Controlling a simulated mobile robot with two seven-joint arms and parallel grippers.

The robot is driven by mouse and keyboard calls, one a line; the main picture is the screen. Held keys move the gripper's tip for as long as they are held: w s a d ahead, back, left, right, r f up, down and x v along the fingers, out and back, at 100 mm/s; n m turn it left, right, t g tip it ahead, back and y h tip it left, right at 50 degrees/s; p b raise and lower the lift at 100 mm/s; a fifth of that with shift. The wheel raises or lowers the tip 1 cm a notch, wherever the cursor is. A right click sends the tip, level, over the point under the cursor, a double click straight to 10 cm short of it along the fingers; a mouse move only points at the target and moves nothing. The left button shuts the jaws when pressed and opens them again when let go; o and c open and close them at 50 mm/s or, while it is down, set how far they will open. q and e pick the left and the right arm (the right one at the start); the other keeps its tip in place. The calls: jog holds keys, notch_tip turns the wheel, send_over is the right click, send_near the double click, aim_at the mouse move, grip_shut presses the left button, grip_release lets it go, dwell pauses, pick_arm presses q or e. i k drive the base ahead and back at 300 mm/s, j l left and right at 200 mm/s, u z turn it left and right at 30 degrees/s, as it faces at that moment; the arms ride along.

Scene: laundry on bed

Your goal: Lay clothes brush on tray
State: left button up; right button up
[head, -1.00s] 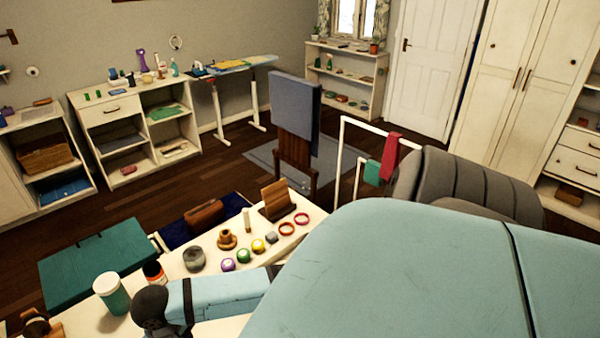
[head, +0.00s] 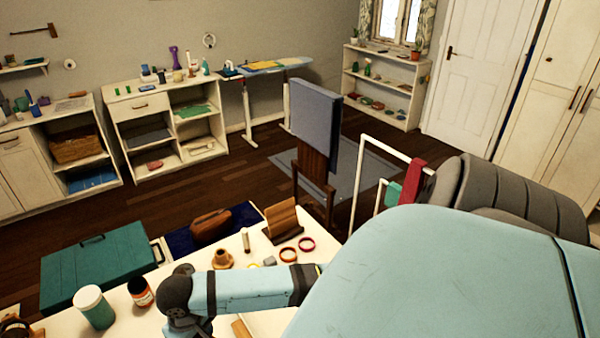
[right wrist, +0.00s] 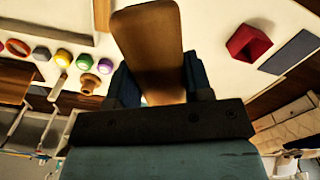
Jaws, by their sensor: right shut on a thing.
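In the right wrist view, my right gripper (right wrist: 155,88) is shut on a flat brown wooden piece with a rounded end, which I take for the clothes brush (right wrist: 150,45). It reaches out over the pale table top; its bristles are not visible. A pale panel with a raised rim (right wrist: 50,37) lies at the upper left and may be the tray; I cannot tell for sure. In the head view, my right arm crosses the table and its gripper is out of sight. A wooden strip (head: 241,328) shows below the arm. My left gripper is in neither view.
The table holds a teal-and-white jar (head: 94,307), a dark jar (head: 140,291), a wooden stand (head: 282,220), bangles (head: 306,244) and coloured rolls (right wrist: 146,46). A red box (right wrist: 247,42) is beside a grey pad (right wrist: 291,52). A teal case (head: 98,268) lies beyond the table.

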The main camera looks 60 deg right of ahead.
aim_at(284, 314)
jog(key=k+l, duration=0.1)
jog(key=l, duration=0.4)
jog(key=k+l+u, duration=0.1)
jog(key=l, duration=0.35)
jog(key=k+l, duration=0.15)
jog(key=l, duration=0.3)
